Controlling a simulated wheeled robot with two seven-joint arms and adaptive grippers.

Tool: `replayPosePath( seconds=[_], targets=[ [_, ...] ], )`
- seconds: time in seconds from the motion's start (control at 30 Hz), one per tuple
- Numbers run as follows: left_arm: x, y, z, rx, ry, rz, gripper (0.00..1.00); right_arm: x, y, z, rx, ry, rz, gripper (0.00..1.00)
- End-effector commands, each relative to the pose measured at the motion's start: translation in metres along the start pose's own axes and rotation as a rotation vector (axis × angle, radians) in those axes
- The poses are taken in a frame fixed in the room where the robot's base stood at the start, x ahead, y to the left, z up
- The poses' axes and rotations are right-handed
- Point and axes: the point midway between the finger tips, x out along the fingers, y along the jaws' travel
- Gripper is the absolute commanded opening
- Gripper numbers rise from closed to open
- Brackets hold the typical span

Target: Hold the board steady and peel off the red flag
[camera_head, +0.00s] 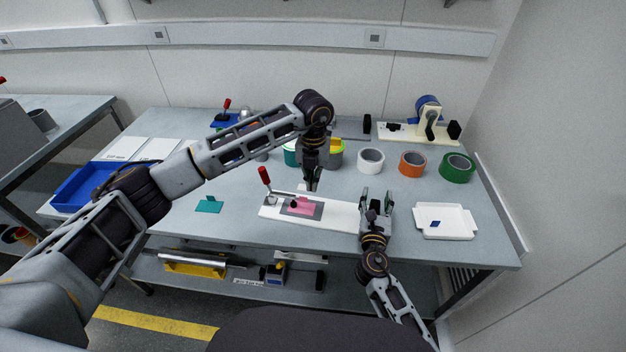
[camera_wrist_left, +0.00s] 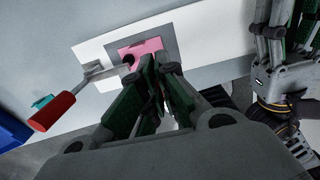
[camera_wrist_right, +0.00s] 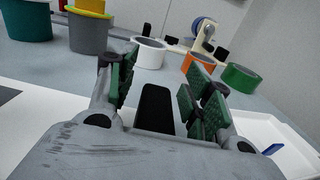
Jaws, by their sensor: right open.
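The white board (camera_head: 335,213) lies on the front middle of the table. It carries a grey plate with a pink-red patch (camera_head: 301,206), which also shows in the left wrist view (camera_wrist_left: 141,49); I take it for the red flag. A clamp with a red handle (camera_head: 265,176) stands at the board's left end. My left gripper (camera_head: 312,187) is just behind and above the patch, its fingers close together; whether anything is between the tips is unclear. My right gripper (camera_head: 377,198) is open at the board's right end, with nothing visibly held; its contact with the board is unclear.
A white tray (camera_head: 458,233) with a small blue flag (camera_head: 435,223) is at the right. A teal flag (camera_head: 208,205) lies left of the board. Tape rolls, including a white (camera_head: 371,161), orange (camera_head: 412,164) and green one (camera_head: 457,168), stand behind. A blue bin (camera_head: 85,190) is far left.

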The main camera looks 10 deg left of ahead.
Motion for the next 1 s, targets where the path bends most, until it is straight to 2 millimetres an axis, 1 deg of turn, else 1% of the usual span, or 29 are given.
replayPosePath(
  seconds=[0.7, 0.87, 1.0],
  targets=[
    [0.000, 0.000, 0.000, 0.000, 0.000, 0.000, 0.00, 0.000, 0.000, 0.077, 0.001, -0.003, 0.000, 0.51],
    [0.000, 0.000, 0.000, 0.000, 0.000, 0.000, 0.00, 0.000, 0.000, 0.086, 0.000, 0.000, 0.000, 0.51],
    [0.000, 0.000, 0.000, 0.000, 0.000, 0.000, 0.00, 0.000, 0.000, 0.088, -0.001, 0.001, 0.001, 0.51]
  ],
)
